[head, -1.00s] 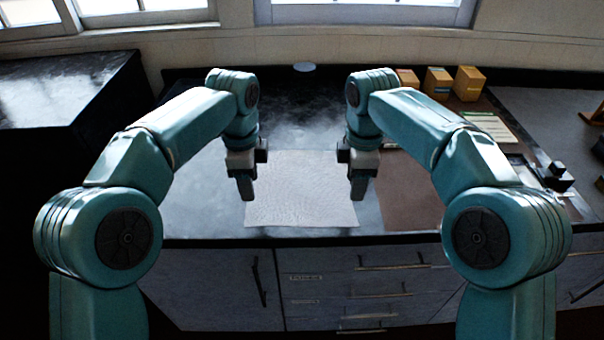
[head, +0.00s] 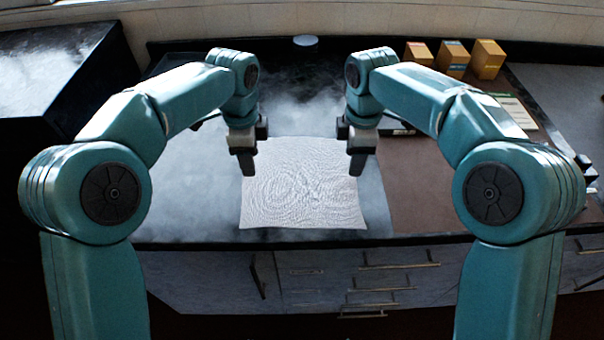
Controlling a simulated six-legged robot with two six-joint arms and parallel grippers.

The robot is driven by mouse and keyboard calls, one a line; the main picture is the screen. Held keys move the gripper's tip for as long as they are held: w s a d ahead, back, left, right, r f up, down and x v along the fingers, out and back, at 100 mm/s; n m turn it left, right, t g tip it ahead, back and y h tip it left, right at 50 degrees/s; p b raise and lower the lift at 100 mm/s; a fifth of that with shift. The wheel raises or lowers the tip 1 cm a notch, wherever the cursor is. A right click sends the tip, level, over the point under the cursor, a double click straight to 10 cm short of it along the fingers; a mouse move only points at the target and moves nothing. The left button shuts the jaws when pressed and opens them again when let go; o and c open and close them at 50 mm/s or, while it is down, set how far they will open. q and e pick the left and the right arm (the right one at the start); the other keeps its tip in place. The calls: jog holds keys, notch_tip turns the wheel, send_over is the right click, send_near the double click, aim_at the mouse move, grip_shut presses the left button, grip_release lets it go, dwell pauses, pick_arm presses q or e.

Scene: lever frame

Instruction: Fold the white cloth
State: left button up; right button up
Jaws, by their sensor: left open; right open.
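The white cloth (head: 302,190) lies spread flat on the dark counter, its near edge close to the counter's front edge. My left gripper (head: 246,164) is open and empty at the cloth's far left side. My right gripper (head: 357,164) is open and empty at the cloth's far right side. Both point downward, and each hides a little of the cloth's side. I cannot tell whether either fingertip touches the cloth.
A brown mat (head: 430,195) lies on the right of the counter. Several yellow-orange boxes (head: 453,58) stand at the back right. A small white round object (head: 305,41) is at the back middle. Drawers (head: 395,270) are below the front edge. Counter left of the cloth is clear.

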aim_at(253, 179)
pick_arm(q)
jog(key=f, duration=0.3)
jog(key=shift+s+a+f, duration=0.1)
jog(key=shift+a+f, duration=0.15)
jog(key=shift+f, duration=0.15)
pick_arm(e)
jog(key=f, duration=0.3)
jog(key=shift+s+a+f, duration=0.1)
jog(key=shift+a+f, duration=0.1)
jog(key=shift+f, duration=0.2)
pick_arm(q)
jog(key=shift+d+f, duration=0.2)
jog(key=shift+f, duration=0.15)
pick_arm(e)
jog(key=shift+d+f, duration=0.15)
jog(key=shift+f, duration=0.2)
pick_arm(q)
jog(key=shift+a, duration=0.1)
